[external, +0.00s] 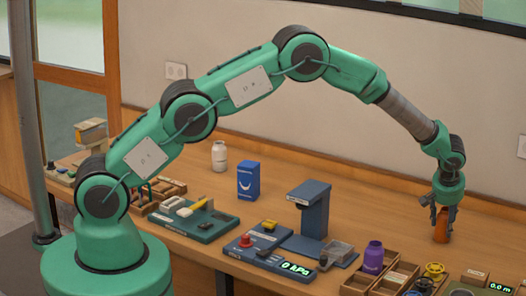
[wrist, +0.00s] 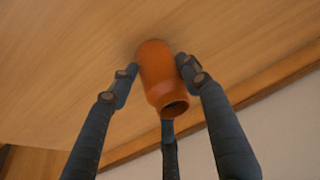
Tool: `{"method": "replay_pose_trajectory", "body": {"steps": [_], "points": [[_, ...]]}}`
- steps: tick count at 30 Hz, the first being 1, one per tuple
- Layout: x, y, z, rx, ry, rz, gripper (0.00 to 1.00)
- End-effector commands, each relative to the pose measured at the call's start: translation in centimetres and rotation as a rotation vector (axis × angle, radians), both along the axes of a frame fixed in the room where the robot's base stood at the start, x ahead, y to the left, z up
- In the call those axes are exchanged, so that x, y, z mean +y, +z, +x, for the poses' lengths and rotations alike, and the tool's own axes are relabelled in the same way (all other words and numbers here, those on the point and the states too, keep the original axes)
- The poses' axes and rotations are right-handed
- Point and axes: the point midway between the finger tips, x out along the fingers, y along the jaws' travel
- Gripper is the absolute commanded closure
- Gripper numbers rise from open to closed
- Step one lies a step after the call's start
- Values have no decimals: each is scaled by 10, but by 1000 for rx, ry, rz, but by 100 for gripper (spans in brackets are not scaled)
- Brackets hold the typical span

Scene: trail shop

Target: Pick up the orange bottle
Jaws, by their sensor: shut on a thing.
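The orange bottle (external: 442,225) is at the right side of the wooden table in the external view. It also shows in the wrist view (wrist: 158,72), with its open dark mouth toward the camera. My gripper (external: 446,205) is above it, pointing down, with its fingers around the bottle's upper part. In the wrist view my gripper (wrist: 158,75) has dark fingers on both sides of the bottle and a third behind its mouth. The gripper is shut on the bottle. The bottle's base looks at or very near the table top; I cannot tell whether it touches.
A purple bottle (external: 373,257) and a wooden parts tray (external: 358,281) stand front left of the gripper. A blue stand (external: 312,210), a blue box (external: 248,181) and a white bottle (external: 219,156) are further left. The wall (external: 400,60) is behind. The table around the orange bottle is clear.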

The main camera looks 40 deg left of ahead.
Motion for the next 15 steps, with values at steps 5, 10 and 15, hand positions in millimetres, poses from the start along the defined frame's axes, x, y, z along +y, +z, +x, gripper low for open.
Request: {"method": "replay_pose_trajectory", "body": {"steps": [5, 10, 15], "points": [[0, 4, 0, 0, 0, -1, 85], [0, 15, 1, -1, 0, -1, 85], [-1, 39, 1, -2, 1, -1, 85]]}}
